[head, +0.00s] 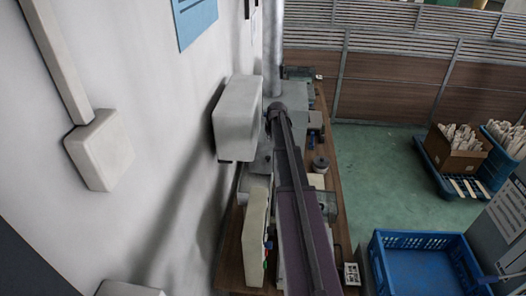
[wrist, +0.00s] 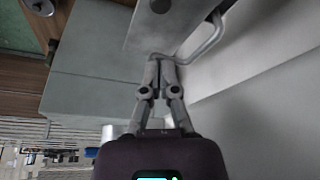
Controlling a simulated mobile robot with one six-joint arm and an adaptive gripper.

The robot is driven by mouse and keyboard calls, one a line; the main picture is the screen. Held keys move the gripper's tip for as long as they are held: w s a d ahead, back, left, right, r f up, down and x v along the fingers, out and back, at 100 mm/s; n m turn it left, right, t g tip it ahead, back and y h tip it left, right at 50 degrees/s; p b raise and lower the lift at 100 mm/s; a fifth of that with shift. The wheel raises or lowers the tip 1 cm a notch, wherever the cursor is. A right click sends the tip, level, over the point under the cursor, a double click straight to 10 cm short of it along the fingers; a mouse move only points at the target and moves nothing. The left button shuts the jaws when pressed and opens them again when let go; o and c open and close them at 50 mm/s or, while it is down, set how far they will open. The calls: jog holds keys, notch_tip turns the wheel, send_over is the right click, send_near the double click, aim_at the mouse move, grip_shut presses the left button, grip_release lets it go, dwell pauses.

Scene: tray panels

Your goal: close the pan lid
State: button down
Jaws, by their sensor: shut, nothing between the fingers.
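My gripper (wrist: 159,60) shows in the wrist view, its two fingers together with nothing between them. Just beyond the fingertips is a flat grey panel (wrist: 175,28) with a bent metal bar (wrist: 205,45) along its right side. The panel may be the pan lid, but its hinge and full outline are out of view. The bar's near end is close to the fingertips; I cannot tell whether they touch. In the head view my arm hides the gripper, and I cannot make out the lid or its angle.
A pale wall (head: 160,100) runs along the left with a white box (head: 237,118) jutting from it. A narrow wooden bench (head: 323,110) carries equipment. A grey block (wrist: 95,85) lies left of my fingers. Green floor (head: 375,160) is open, with a blue crate (head: 415,241) to the right.

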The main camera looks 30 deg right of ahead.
jog(key=shift+a, duration=0.1)
jog(key=b+x, duration=0.9)
jog(key=x, duration=0.1)
dwell(0.8)
jog(key=shift+s+a, duration=0.1)
dwell(0.3)
jog(key=s+a, duration=0.2)
jog(key=s, duration=0.1)
jog(key=s+a, duration=0.5)
jog(key=s, duration=0.2)
jog(key=shift+a, duration=0.4)
jog(key=shift+r, duration=0.2)
jog(key=p, duration=0.8)
send_near(264, 170)
jog(key=s+a+r, duration=0.3)
jog(key=shift+s+d+r+p, duration=0.25)
jog(key=shift+s+r+p, duration=0.25)
jog(key=shift+r, duration=0.2)
